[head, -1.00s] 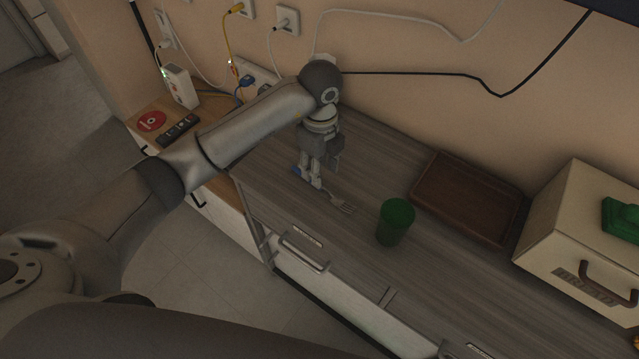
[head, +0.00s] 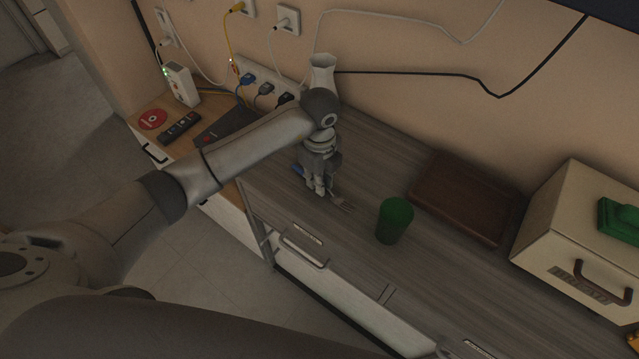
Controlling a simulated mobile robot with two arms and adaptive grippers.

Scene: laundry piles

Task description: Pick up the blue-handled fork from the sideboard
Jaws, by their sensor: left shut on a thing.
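The fork (head: 341,203) is at the left part of the grey wood sideboard (head: 330,230). Its metal tines point to the lower right, and a bit of its blue handle (head: 297,170) shows on the left of the gripper. My left gripper (head: 318,190) points down over the fork and is shut on it, covering its middle. I cannot tell whether the fork touches the sideboard top or is just clear of it. My right gripper is not in view.
A green cup (head: 394,220) stands just right of the fork. A brown tray (head: 466,196) and a cream box (head: 585,240) with a handle are farther right. A lower wooden unit (head: 150,120) is at left.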

